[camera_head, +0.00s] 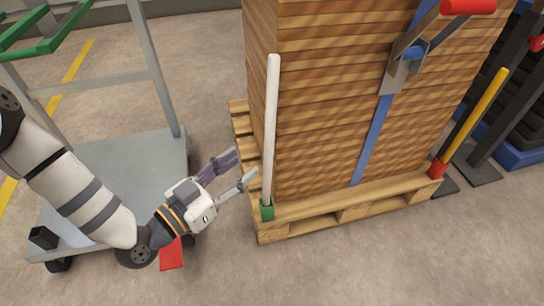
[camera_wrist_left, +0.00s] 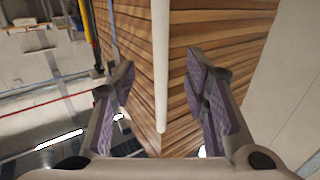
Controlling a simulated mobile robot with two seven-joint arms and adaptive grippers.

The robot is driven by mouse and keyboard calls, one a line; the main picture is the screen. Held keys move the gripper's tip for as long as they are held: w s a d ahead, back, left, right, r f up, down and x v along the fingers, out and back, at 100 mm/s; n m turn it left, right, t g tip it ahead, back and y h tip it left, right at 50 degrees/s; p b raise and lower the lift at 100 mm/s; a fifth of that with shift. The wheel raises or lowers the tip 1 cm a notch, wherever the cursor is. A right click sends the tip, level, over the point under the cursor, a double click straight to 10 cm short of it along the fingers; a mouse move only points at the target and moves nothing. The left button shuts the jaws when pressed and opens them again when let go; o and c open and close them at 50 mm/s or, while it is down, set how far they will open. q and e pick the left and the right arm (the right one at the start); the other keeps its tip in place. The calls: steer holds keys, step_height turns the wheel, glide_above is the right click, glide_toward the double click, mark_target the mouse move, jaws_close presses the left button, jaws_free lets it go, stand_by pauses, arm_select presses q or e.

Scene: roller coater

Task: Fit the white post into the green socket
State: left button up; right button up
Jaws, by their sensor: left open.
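The white post (camera_head: 271,130) stands nearly upright at the near left corner of the wood stack, with its lower end at the green socket (camera_head: 267,211) on the pallet corner. My left gripper (camera_head: 246,166) is open, just left of the post's lower part, with its fingers pointing toward it. In the left wrist view the post (camera_wrist_left: 160,70) runs down between the two spread fingers, which do not touch it. The socket does not show in the left wrist view. My right gripper is not in view.
The wood stack (camera_head: 340,100) sits on a wooden pallet (camera_head: 340,208) with a blue strap. A yellow post (camera_head: 487,112) stands in a red socket (camera_head: 437,168) at the right corner. A grey cart (camera_head: 120,165) stands at left. Floor in front is clear.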

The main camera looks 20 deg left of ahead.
mark_target(265, 147)
arm_select(q)
steer(key=b+x, duration=0.3)
steer(key=x, duration=0.6)
steer(key=shift+w+f+b, duration=0.15)
steer(key=shift+w+b, duration=0.1)
steer(key=shift+b, duration=0.15)
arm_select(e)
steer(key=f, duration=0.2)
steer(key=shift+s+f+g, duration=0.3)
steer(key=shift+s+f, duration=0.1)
arm_select(q)
jaws_close()
